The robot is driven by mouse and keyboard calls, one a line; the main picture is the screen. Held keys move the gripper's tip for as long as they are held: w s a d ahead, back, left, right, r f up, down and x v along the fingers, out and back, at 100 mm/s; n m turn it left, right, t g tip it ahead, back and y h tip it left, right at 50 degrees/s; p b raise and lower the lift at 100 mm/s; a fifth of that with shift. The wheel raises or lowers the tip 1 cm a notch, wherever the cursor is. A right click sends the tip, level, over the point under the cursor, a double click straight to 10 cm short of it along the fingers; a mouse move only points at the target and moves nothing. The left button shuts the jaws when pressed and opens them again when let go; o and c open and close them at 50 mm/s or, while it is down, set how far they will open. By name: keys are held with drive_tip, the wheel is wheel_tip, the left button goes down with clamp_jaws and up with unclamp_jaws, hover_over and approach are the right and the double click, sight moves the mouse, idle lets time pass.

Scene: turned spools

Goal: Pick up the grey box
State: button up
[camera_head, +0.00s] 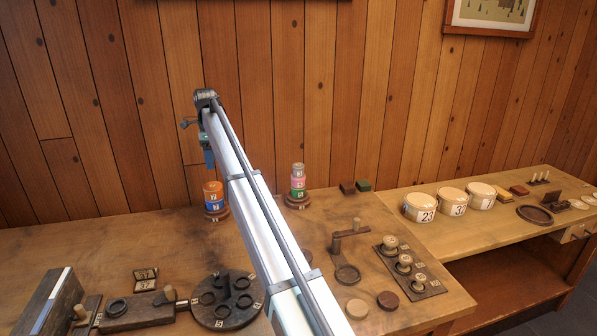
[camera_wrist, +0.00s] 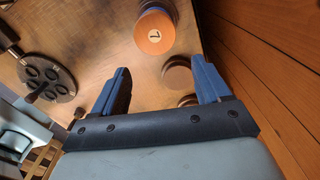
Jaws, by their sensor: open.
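I cannot make out a clearly grey box in either view. A small brown box (camera_head: 347,187) and a small dark green box (camera_head: 363,185) stand at the back of the table, near the wall. A dark box with a pale top strip (camera_head: 50,302) is at the front left. My gripper shows at the far end of my arm in the head view (camera_head: 207,152), above the table's back left. In the wrist view my gripper (camera_wrist: 160,65) has its two blue fingers wide apart with nothing between them.
An orange-topped spool stack (camera_head: 213,195) stands near my gripper and shows from above in the wrist view (camera_wrist: 154,33). A pink and green stack (camera_head: 298,183) is to its right. A round holed plate (camera_head: 226,300) lies in front. White numbered tubs (camera_head: 420,207) stand on the right table.

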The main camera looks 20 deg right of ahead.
drive_tip(key=d+r+m, duration=0.2)
drive_tip(key=d+m, duration=0.1)
drive_tip(key=d, duration=2)
drive_tip(key=m+t+y, duration=0.1)
drive_tip(key=t+y, duration=0.2)
drive_tip(key=y, duration=0.1)
approach(299, 165)
drive_tip(key=x, duration=0.5)
drive_tip(key=shift+w+a, duration=0.3)
drive_tip(key=shift+w, duration=0.05)
drive_tip(key=shift+d+f+x, duration=0.1)
drive_tip(key=shift+d+x, duration=0.1)
drive_tip(key=shift+x, duration=1.2)
drive_tip(key=shift+d+f+x, duration=0.1)
drive_tip(key=shift+d+x, duration=0.1)
drive_tip(key=shift+x, duration=1.25)
drive_tip(key=shift+s, duration=0.25)
drive_tip(key=c, duration=1.1)
drive_tip(key=shift+o, duration=0.2)
drive_tip(key=shift+r, duration=0.1)
